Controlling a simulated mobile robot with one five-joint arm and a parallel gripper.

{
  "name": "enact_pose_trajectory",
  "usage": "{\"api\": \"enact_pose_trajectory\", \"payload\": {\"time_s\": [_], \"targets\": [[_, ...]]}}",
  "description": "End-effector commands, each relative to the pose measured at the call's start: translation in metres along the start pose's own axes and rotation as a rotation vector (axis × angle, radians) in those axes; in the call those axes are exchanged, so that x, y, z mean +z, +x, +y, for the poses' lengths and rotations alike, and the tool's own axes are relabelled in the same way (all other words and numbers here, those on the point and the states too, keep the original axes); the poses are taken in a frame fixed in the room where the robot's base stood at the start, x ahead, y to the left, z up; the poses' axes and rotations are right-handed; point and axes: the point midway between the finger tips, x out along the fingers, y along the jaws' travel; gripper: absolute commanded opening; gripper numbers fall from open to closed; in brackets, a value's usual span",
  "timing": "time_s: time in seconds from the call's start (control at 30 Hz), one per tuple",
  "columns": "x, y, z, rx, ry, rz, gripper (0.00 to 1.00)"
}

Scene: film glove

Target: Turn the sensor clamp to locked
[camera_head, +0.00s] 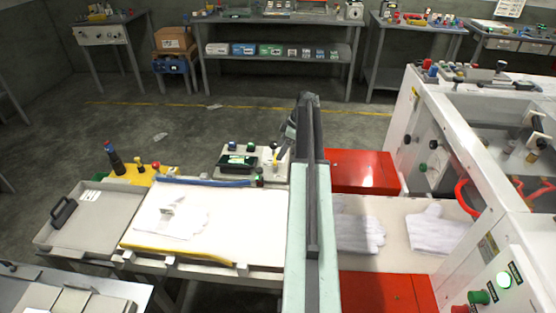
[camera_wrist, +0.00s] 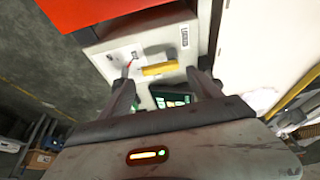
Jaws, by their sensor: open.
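A pale control box with a yellow bar-shaped handle (camera_wrist: 160,68) lies ahead of my gripper in the wrist view. A small lever with a reddish tip (camera_wrist: 125,71) is left of the handle. I cannot tell for sure which part is the sensor clamp or how it is set. My gripper (camera_wrist: 164,78) is open, its two fingers on either side of the yellow handle's near side, with nothing visibly held. A dark device with a green screen (camera_wrist: 172,99) shows between the fingers. In the head view the pale panel (camera_head: 226,174) stands left of my arm, which hides part of that area.
A red block (camera_wrist: 95,10) is beyond the box. In the head view, white gloves (camera_head: 436,231) lie on the belt right of my arm, beside a white machine (camera_head: 470,160). A worktable (camera_head: 255,225) with a yellow front edge is at left. Open floor (camera_head: 240,120) lies behind.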

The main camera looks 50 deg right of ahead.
Motion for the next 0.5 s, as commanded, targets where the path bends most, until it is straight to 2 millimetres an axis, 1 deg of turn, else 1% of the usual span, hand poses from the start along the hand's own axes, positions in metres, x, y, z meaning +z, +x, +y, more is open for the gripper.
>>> {"api": "enact_pose_trajectory", "payload": {"time_s": [0.03,0.1,0.2,0.3,0.5], "targets": [[0.003,0.019,0.000,0.000,-0.001,0.000,0.73],[0.003,0.032,0.000,-0.001,-0.002,0.000,0.73],[0.002,0.045,0.000,-0.001,-0.001,0.000,0.73],[0.000,0.048,0.000,-0.001,0.000,-0.001,0.73],[-0.001,0.045,0.000,-0.001,0.000,-0.001,0.73]]}}
